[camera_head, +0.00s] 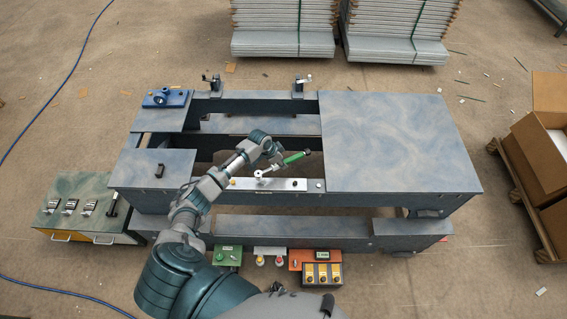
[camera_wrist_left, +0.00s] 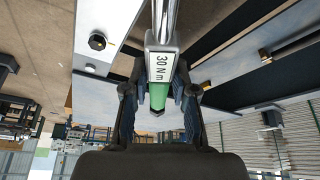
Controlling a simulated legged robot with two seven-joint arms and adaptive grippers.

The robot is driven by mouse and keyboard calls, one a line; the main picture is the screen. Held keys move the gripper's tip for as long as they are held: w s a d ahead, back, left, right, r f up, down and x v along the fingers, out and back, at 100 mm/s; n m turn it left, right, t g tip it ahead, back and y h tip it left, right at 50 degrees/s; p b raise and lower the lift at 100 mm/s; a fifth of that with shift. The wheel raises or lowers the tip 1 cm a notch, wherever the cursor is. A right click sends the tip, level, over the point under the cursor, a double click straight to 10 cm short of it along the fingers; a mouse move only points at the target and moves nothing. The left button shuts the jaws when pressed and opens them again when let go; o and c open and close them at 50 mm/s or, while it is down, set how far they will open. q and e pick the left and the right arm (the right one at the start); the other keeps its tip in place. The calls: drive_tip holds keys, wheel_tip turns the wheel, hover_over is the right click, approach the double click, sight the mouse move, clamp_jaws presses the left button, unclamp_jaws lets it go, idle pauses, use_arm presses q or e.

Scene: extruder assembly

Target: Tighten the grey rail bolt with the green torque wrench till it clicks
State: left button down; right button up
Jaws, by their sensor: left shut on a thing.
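The green torque wrench (camera_head: 294,158) lies across the front of the bench, its metal end pointing down-left to the pale rail (camera_head: 278,185). My left gripper (camera_head: 279,161) is shut on the wrench. In the left wrist view my left gripper (camera_wrist_left: 160,95) grips the green handle just behind a white "30 N m" label (camera_wrist_left: 161,68), and the metal shaft runs out of the top of the picture. The wrench's head end is at or just above the rail's left part; whether it sits on the grey bolt cannot be told. A dark bolt (camera_wrist_left: 97,42) shows on the rail. My right gripper is out of view.
The bench has a large plate (camera_head: 395,140) at right and an open frame in the middle. A blue fixture (camera_head: 165,98) and two small clamps stand at the back.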

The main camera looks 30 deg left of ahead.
use_arm(q)
drive_tip(key=shift+a, duration=0.15)
drive_tip(key=shift+d+r, duration=0.15)
drive_tip(key=shift+d, duration=0.45)
drive_tip(key=shift+a+f, duration=0.5)
drive_tip(key=shift+f, duration=0.05)
drive_tip(key=shift+d+f+b, duration=0.1)
drive_tip(key=shift+b, duration=0.2)
drive_tip(key=shift+d+f, duration=0.1)
drive_tip(key=shift+d, duration=0.5)
drive_tip(key=shift+f+b, duration=0.25)
drive_tip(key=shift+b, duration=0.05)
drive_tip(key=shift+a+r+p, duration=0.15)
drive_tip(key=shift+a+p, duration=0.15)
drive_tip(key=shift+a, duration=0.1)
drive_tip(key=shift+r, duration=0.15)
drive_tip(key=shift+d+r, duration=0.1)
drive_tip(key=shift+d, duration=0.2)
drive_tip(key=shift+w+p, duration=0.1)
drive_tip(key=shift+p, duration=0.4)
drive_tip(key=shift+w+a+n+y+p, duration=0.2)
drive_tip(key=shift+a+n+y+p, duration=0.15)
drive_tip(key=shift+n+p, duration=0.25)
drive_tip(key=shift+w, duration=0.1)
drive_tip(key=shift+d, duration=0.1)
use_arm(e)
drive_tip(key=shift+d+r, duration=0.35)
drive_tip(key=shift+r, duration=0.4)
